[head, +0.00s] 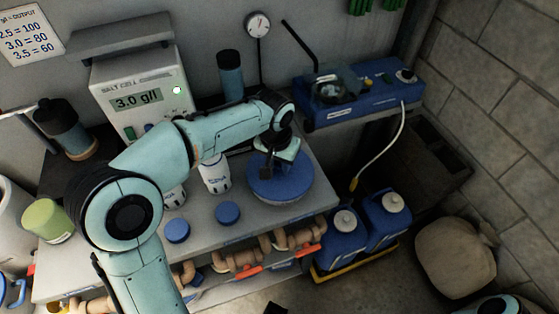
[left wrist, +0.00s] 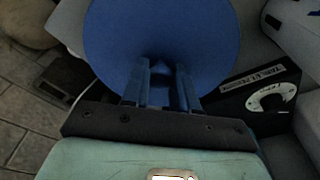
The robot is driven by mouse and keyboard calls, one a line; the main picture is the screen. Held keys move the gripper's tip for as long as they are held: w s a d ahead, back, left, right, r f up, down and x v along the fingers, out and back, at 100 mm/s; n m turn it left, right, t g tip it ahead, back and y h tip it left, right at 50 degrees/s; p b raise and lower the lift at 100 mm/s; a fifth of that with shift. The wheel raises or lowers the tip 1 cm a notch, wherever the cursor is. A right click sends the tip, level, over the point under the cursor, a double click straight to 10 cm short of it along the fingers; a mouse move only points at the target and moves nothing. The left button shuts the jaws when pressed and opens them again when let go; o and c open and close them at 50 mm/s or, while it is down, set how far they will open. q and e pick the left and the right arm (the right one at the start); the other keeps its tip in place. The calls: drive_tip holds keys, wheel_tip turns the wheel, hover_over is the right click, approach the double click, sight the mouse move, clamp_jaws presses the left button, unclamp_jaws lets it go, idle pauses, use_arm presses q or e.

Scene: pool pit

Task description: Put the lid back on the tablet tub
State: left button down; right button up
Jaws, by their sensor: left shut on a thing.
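The round blue lid (head: 285,187) is at the right end of the bench in the head view. It fills the upper middle of the left wrist view (left wrist: 190,25). My left gripper (head: 285,152) reaches down onto its top from above. In the left wrist view its two fingers (left wrist: 160,85) are shut on a small grip at the lid's middle. The tablet tub's body cannot be made out; the lid hides what is beneath it. I cannot tell whether the lid rests on anything. My right gripper is out of view.
Two white bottles (head: 214,174) and two blue caps (head: 228,213) stand left of the lid on the grey bench (head: 260,221). A salt cell box (head: 140,90) is behind. Blue jugs (head: 345,238) stand below right. Pipes run under the bench front.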

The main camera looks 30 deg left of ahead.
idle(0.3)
use_arm(q)
drive_tip(key=shift+c, duration=1.6)
unclamp_jaws()
drive_tip(key=shift+r, duration=0.15)
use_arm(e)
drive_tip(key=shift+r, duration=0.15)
use_arm(q)
drive_tip(key=shift+r+p, duration=2.5)
drive_tip(key=shift+r, duration=0.9)
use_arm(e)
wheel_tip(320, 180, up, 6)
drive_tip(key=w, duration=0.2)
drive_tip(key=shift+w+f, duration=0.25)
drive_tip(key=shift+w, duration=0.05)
use_arm(q)
drive_tip(key=shift+c, duration=0.3)
clamp_jaws()
